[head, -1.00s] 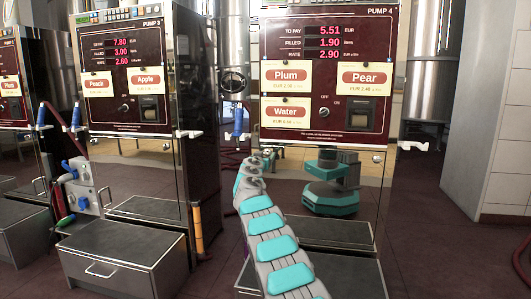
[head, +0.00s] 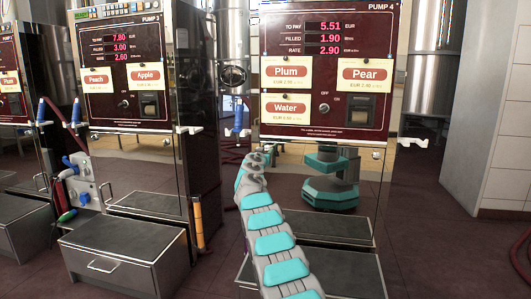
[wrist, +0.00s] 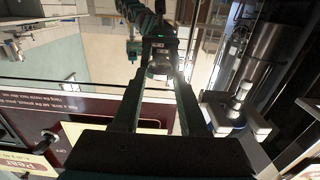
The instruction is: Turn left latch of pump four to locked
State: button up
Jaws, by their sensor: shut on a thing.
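Pump four (head: 300,132) stands right of centre in the head view, with a dark red display front above a shiny steel door. A small round latch (head: 375,154) shows at the door's upper right. My arm reaches up to the door's upper left, where it hides the left latch and my gripper. In the wrist view my gripper (wrist: 158,76) points at the mirror-like door. Its fingers are shut on a small grey metal piece (wrist: 160,68), which looks like the left latch. Whether the latch is at locked or not cannot be told. Reflections blur the outline.
Pump three (head: 125,128) stands to the left, with a grey step box (head: 122,262) before it. A blue nozzle (head: 238,117) hangs between the pumps. A white holder (head: 412,142) sticks out at pump four's right side. Open floor (head: 440,240) lies to the right.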

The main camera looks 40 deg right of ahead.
grip_shut()
jog(key=shift+n, duration=0.4)
jog(key=shift+w+a+f+n+b, duration=0.1)
jog(key=shift+n+b, duration=0.6)
jog(key=shift+n, duration=0.2)
jog(key=n, duration=0.4)
jog(key=shift+b, duration=0.4)
jog(key=n, duration=0.5)
jog(key=shift+n, duration=0.4)
jog(key=n+p, duration=0.1)
jog(key=n, duration=0.4)
jog(key=shift+n, duration=0.3)
